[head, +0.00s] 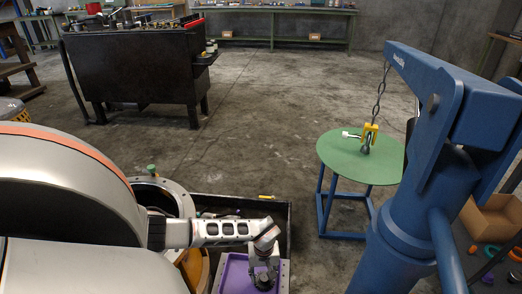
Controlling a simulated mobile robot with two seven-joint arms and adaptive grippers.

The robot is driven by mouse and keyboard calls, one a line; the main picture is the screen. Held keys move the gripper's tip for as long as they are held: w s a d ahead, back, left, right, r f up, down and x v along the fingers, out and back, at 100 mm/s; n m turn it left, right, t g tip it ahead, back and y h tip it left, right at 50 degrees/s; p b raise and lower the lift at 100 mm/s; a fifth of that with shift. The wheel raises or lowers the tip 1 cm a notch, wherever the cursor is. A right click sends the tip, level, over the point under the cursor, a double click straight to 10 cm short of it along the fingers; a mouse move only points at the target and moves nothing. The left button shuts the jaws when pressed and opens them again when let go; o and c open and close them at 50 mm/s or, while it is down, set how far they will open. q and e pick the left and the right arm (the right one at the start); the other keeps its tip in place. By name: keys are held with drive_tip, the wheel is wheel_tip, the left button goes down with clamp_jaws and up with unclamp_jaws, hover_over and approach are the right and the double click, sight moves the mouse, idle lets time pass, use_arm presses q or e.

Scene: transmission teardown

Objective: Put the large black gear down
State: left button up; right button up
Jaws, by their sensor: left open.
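My left gripper (263,268) points down over a purple tray (236,272) at the bottom of the head view. Its jaws are open. A small dark round part (264,282), which may be the large black gear, lies just below the fingertips in the tray. I cannot tell whether the fingers touch it. The lower part of the tray is cut off by the frame edge. My right gripper is not in view.
A black bin (289,225) stands behind the tray, and a round metal housing (177,200) is to its left. A blue hoist (411,198) rises at right, its yellow hook (370,134) hanging over a green round table (345,165). Open floor lies beyond.

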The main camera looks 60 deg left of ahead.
sight(264, 277)
use_arm(q)
drive_tip(key=r, duration=0.2)
drive_tip(key=w+r+p, duration=0.1)
drive_tip(key=r, duration=0.2)
drive_tip(key=shift+w+r, duration=0.3)
drive_tip(key=shift+r, duration=0.05)
drive_tip(key=r+p, duration=0.1)
drive_tip(key=r, duration=0.2)
drive_tip(key=s+r+p, duration=0.1)
drive_tip(key=r, duration=0.1)
drive_tip(key=shift+r, duration=0.4)
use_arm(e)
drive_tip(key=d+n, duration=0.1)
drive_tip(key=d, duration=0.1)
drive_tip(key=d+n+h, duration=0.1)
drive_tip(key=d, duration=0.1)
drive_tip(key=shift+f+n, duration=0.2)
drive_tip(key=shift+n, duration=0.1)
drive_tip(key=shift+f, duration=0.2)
